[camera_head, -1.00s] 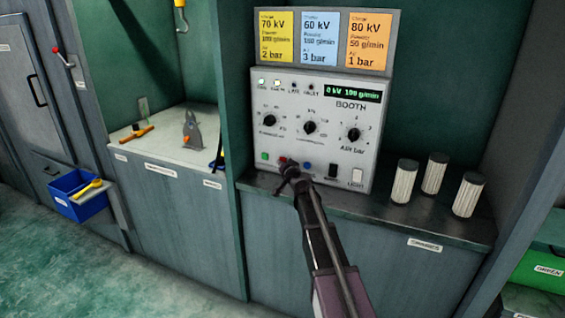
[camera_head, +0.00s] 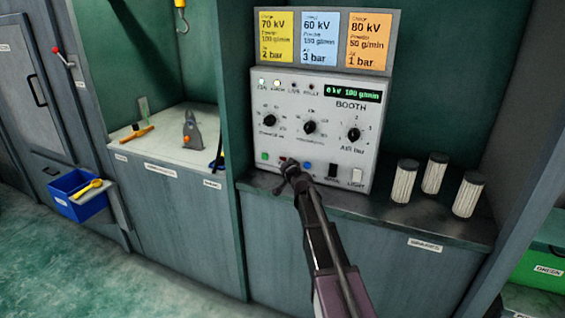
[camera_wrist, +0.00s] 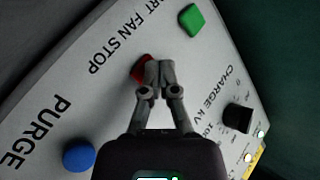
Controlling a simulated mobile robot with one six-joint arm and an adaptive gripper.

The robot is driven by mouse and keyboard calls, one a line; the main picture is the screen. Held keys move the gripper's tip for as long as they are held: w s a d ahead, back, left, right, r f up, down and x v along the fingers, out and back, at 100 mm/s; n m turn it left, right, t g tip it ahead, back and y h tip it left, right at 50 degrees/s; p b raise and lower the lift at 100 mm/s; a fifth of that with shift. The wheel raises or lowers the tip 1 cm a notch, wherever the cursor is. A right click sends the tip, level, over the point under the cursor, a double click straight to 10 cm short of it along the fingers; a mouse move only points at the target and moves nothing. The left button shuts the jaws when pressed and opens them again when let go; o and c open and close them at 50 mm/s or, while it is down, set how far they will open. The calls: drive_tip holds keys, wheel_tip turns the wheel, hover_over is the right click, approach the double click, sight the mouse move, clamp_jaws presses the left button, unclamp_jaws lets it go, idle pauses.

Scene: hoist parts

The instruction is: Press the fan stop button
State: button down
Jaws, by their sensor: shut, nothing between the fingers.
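The booth control panel (camera_head: 315,118) is a pale grey box with knobs, lights, buttons and a display. The red fan stop button (camera_wrist: 141,67) shows in the wrist view beside the printed words FAN STOP, partly hidden behind my fingertips. In the head view only a sliver of red (camera_head: 283,159) shows by my gripper (camera_head: 287,165). My gripper also shows in the wrist view (camera_wrist: 158,70), shut and empty, its fingertips overlapping the red button's edge. I cannot tell whether they touch it. The green button (camera_head: 265,156) lies left of it and the blue purge button (camera_head: 307,166) right of it.
Three ribbed cylinders (camera_head: 404,182) stand on the ledge right of the panel. A black rocker switch (camera_head: 333,170) and a white light switch (camera_head: 357,175) sit along the panel's bottom right. Setting cards (camera_head: 320,40) hang above. A blue bin (camera_head: 85,205) is far left.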

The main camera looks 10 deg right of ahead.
drive_tip(key=shift+w+d, duration=0.1)
drive_tip(key=shift+w, duration=0.05)
idle(0.3)
idle(0.4)
drive_tip(key=shift+s+a, duration=0.5)
drive_tip(key=shift+s, duration=0.2)
drive_tip(key=shift+s+a, duration=0.75)
drive_tip(key=shift+s, duration=0.25)
drive_tip(key=shift+s+a, duration=0.7)
drive_tip(key=shift+s, duration=0.3)
drive_tip(key=shift+s, duration=0.1)
